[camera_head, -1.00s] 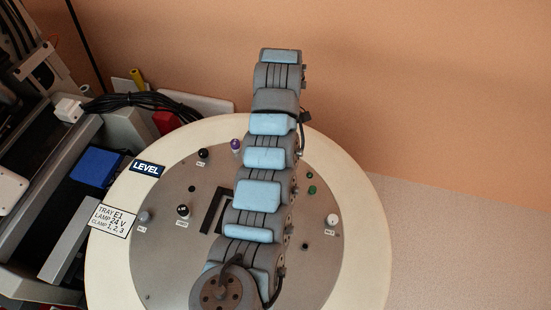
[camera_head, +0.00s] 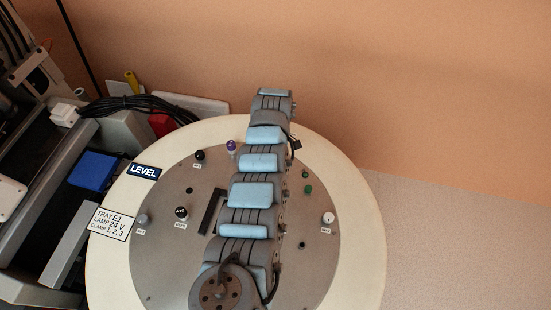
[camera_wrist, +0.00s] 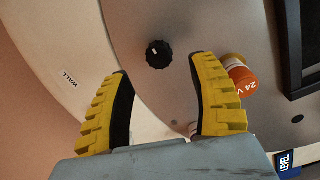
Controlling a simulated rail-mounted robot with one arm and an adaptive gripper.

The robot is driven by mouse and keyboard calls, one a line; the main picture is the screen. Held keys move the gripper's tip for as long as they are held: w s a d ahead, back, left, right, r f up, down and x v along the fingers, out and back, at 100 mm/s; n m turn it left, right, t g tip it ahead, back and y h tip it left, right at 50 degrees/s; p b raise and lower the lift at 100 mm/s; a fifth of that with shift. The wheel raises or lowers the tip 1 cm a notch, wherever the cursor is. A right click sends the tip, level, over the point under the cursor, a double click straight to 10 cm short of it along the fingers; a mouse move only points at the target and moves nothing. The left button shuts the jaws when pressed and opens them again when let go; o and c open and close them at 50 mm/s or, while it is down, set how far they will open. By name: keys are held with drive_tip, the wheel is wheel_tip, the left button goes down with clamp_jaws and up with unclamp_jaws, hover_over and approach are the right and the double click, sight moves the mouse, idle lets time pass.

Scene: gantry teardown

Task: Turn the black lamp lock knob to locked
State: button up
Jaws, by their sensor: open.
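A black ribbed knob (camera_wrist: 159,54) with a small white mark stands on the grey plate in the wrist view. My gripper (camera_wrist: 160,85) is open, with its two yellow-and-black fingers apart. The knob shows between and beyond the fingertips, with nothing held. An orange lamp (camera_wrist: 243,80) marked 24 V is just right of the right finger. In the head view my arm covers the plate's middle and hides my gripper. Black knobs (camera_head: 181,212) and (camera_head: 199,155) show left of my arm there; I cannot tell whether either is the one in the wrist view.
The round grey plate (camera_head: 155,245) has a cream rim (camera_head: 365,240). A white knob (camera_head: 329,218) is at its right and a purple-topped part (camera_head: 231,147) near its top. A blue label (camera_wrist: 287,163) and a dark-framed opening (camera_wrist: 295,50) are at right in the wrist view.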

drive_tip(key=shift+f+b, duration=0.4)
drive_tip(key=shift+f, duration=2.15)
clamp_jaws()
